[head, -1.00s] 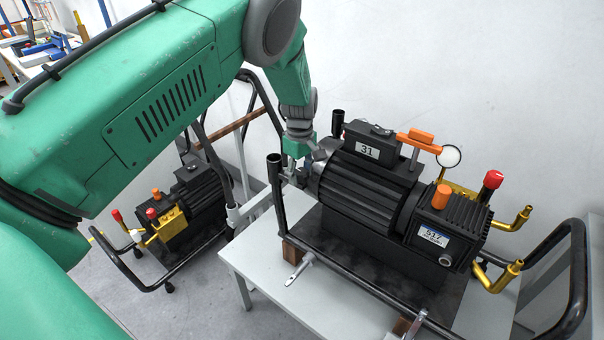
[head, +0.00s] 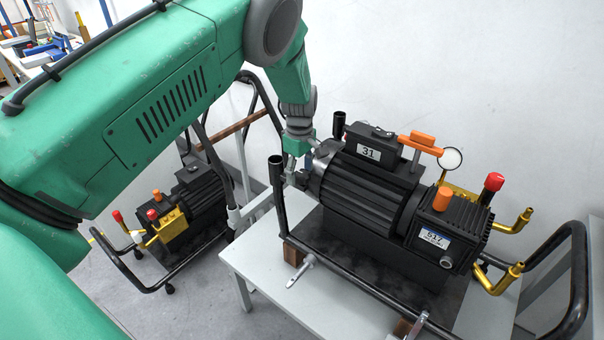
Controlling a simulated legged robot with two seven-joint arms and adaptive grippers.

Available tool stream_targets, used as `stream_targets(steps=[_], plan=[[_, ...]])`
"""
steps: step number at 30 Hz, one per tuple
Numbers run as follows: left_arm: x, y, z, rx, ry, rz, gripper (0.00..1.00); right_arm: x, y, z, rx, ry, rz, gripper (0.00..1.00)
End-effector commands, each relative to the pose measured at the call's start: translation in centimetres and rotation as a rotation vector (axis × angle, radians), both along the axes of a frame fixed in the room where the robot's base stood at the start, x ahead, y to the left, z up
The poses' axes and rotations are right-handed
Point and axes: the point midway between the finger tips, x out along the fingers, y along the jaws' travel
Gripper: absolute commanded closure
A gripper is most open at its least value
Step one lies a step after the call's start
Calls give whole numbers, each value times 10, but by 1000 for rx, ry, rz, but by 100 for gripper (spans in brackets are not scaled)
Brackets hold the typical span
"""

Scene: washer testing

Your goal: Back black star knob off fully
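A black pump unit with a ribbed motor (head: 365,190) stands on a black base on a light grey table. My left gripper (head: 296,172) points down at the motor's left end, beside or against it. Its fingers are small and partly merged with the parts there, so I cannot tell whether they are open or shut. I cannot make out a black star knob; it may be hidden at the motor's left end. My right gripper is not in view.
The grey table (head: 335,295) carries the pump inside a black tube frame (head: 575,285). Brass pipes (head: 515,222) and a red cap (head: 494,182) stick out at the pump's right. A second pump (head: 190,200) on a cart stands at the left. A white wall is behind.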

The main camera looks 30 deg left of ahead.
Motion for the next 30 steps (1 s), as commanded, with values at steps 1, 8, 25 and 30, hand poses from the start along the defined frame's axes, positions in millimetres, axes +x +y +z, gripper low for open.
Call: stream_targets(steps=[1,8,25,30], plan=[[0,0,-1,-1,2,0,43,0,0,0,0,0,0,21],[0,-2,6,-4,5,-1,43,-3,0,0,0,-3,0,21],[0,1,109,-2,1,0,43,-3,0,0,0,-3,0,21],[-1,1,118,-2,1,1,43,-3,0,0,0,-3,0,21]])
